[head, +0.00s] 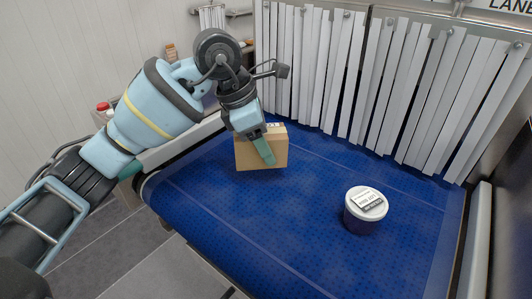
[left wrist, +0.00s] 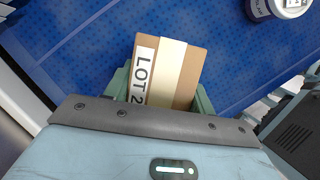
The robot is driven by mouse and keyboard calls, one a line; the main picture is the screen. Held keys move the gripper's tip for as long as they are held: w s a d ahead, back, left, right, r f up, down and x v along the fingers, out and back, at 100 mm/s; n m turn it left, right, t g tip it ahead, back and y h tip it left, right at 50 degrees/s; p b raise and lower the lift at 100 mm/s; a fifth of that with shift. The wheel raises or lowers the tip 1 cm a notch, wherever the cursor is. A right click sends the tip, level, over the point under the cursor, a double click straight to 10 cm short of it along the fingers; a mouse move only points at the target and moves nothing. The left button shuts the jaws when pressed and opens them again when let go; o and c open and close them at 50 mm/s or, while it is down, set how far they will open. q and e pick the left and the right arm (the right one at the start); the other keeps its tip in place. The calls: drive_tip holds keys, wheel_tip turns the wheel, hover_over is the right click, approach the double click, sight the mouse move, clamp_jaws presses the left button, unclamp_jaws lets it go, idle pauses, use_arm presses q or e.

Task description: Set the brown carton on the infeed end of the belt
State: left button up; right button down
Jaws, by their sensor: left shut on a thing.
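The brown carton (head: 250,156) is at the far left part of the blue belt (head: 250,220), in front of the strip curtain. My left gripper (head: 264,150) reaches in from above and is shut on the carton, with one green finger across its near face. The carton looks upright and at or just above the belt; I cannot tell if it touches. In the left wrist view the carton (left wrist: 188,78) sits between the green fingers, with a tape strip and a "LOT 2" label. My right gripper is not in view.
A white-lidded tub (head: 366,208) stands on the belt to the right of the carton; it also shows in the left wrist view (left wrist: 262,10). A white strip curtain (head: 400,95) hangs along the far side. The near middle of the belt is clear.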

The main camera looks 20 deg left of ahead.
use_arm(q)
drive_tip(key=shift+w, duration=0.1)
drive_tip(key=shift+w+d, duration=0.1)
drive_tip(key=shift+w, duration=0.15)
drive_tip(key=shift+f, duration=1.75)
drive_tip(key=shift+f, duration=0.2)
drive_tip(key=o, duration=1.4)
drive_tip(key=v, duration=1.2)
drive_tip(key=shift+w+r, duration=0.1)
drive_tip(key=shift+r, duration=0.15)
